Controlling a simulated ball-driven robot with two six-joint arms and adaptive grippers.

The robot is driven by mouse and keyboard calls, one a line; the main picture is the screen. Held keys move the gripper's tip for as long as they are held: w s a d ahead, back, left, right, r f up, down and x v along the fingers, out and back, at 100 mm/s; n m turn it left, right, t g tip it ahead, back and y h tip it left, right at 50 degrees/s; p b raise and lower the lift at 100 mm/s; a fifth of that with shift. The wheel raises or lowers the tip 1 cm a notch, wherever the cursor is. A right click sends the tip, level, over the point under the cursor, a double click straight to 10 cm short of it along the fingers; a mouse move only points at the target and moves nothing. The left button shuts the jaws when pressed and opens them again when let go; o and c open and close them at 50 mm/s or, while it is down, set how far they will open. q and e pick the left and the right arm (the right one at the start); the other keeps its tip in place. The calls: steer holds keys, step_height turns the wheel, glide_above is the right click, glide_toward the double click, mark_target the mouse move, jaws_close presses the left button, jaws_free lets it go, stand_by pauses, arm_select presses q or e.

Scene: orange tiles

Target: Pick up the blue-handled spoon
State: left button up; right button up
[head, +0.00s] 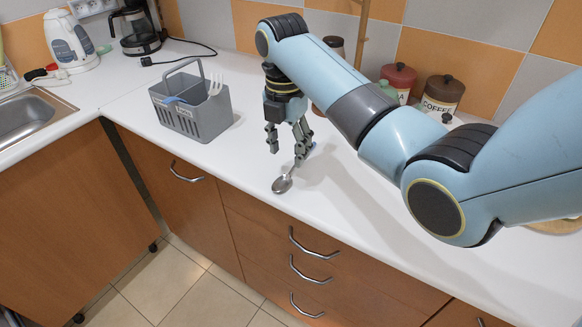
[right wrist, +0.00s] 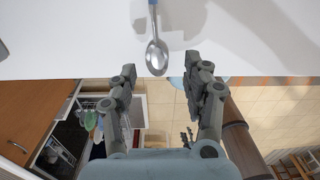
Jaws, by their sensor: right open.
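The blue-handled spoon lies on the white counter near its front edge. In the head view its metal bowl (head: 282,184) shows, and its handle is mostly hidden by my right gripper. In the right wrist view the spoon bowl (right wrist: 157,57) is between the two fingers, and a bit of blue handle shows at the top edge. My right gripper (head: 287,152) points down over the spoon with its fingers apart and holds nothing; it also shows in the right wrist view (right wrist: 160,72). I cannot tell whether it touches the spoon. My left gripper is not seen.
A grey cutlery caddy (head: 200,119) with a white fork and a blue item stands left of my right gripper. Canisters (head: 441,94) stand at the back right. A kettle (head: 70,42), coffee maker (head: 138,30) and sink (head: 30,122) are at left. The counter around the spoon is clear.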

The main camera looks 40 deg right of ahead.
mark_target(290, 171)
steer(key=shift+w+f, duration=0.25)
steer(key=shift+f, duration=0.25)
steer(key=shift+w+f, duration=0.2)
steer(key=shift+f, duration=0.3)
steer(key=f, duration=0.2)
steer(key=d+f, duration=0.1)
steer(key=f, duration=0.1)
steer(key=shift+d+f, duration=0.1)
steer(key=shift+f, duration=0.1)
steer(key=shift+w+f, duration=0.1)
steer(key=shift+f, duration=0.15)
steer(key=shift+c, duration=1.7)
steer(key=c, duration=0.5)
steer(key=shift+c, duration=0.9)
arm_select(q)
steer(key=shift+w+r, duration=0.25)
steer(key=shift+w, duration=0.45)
arm_select(e)
jaws_close()
